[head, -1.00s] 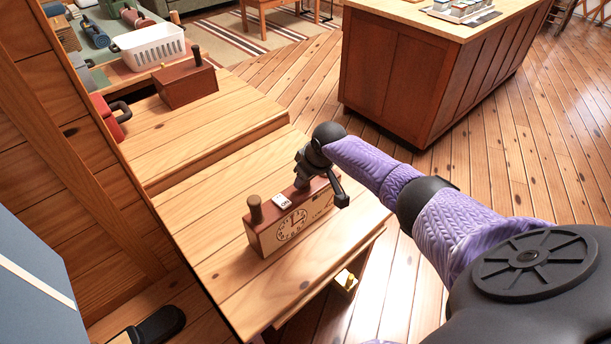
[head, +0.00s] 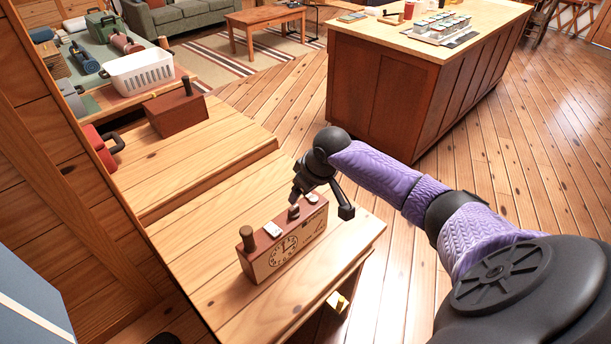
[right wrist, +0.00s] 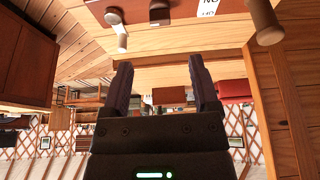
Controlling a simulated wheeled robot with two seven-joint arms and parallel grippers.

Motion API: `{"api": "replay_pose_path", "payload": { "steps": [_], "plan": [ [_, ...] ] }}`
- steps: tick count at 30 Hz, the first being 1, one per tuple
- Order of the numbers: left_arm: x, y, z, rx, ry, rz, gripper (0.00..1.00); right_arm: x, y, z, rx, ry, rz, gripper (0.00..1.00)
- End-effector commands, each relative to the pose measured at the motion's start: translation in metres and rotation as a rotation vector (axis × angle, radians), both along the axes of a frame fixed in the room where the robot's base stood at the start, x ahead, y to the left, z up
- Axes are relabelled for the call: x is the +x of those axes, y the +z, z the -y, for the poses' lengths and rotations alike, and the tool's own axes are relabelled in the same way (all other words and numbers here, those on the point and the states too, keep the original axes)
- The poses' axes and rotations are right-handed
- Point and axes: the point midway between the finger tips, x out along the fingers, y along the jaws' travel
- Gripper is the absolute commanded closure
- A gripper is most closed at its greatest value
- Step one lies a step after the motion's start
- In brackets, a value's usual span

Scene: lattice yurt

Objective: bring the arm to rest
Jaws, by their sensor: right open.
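My right arm (head: 385,172) comes in from the right in a purple sleeve. My right gripper (head: 320,203) is just above and behind the right end of a wooden box with a clock face (head: 287,250). In the right wrist view the two dark fingers (right wrist: 162,85) are apart with nothing between them. The knobs also show in the right wrist view (right wrist: 114,15). My left gripper is not in view.
The box stands on a wooden table (head: 200,285). A second brown box (head: 176,115) with a peg, a white basket (head: 140,76) and a red thing with a black handle (head: 100,146) are at the back left. A wooden counter (head: 395,105) stands beyond open floor.

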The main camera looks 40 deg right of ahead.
Motion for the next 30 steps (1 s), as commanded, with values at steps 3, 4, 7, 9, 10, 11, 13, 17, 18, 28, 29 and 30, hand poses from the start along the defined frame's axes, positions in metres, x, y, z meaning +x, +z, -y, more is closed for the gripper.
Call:
{"api": "replay_pose_path", "payload": {
  "steps": [3,4,7,9,10,11,13,17,18,28,29,30],
  "plan": [
    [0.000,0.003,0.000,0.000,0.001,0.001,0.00,-0.003,0.008,0.000,0.000,0.001,0.000,0.23],
    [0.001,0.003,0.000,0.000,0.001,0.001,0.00,-0.003,0.008,0.000,0.000,0.001,0.000,0.23],
    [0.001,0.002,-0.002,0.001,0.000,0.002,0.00,-0.003,0.007,0.000,0.001,0.000,0.000,0.23],
    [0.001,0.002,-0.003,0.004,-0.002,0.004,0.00,-0.003,0.007,0.000,0.001,0.000,0.000,0.23],
    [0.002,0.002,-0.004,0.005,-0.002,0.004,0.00,-0.003,0.007,0.000,0.001,0.000,0.000,0.23],
    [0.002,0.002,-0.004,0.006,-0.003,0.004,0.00,-0.003,0.007,0.000,0.001,0.000,0.000,0.23],
    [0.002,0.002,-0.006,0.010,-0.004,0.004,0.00,-0.003,0.007,0.000,0.001,0.000,0.000,0.23],
    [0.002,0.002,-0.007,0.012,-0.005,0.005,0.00,-0.008,0.000,-0.010,0.000,0.024,-0.012,0.23],
    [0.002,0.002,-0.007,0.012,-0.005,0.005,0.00,-0.015,-0.009,-0.024,-0.003,0.058,-0.026,0.23],
    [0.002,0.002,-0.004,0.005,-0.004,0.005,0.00,-0.132,-0.058,-0.160,0.001,0.281,-0.076,0.23],
    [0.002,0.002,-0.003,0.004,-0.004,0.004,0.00,-0.141,-0.056,-0.165,0.001,0.277,-0.074,0.23],
    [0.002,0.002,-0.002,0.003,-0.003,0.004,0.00,-0.153,-0.054,-0.171,0.001,0.267,-0.074,0.23]
  ]
}}
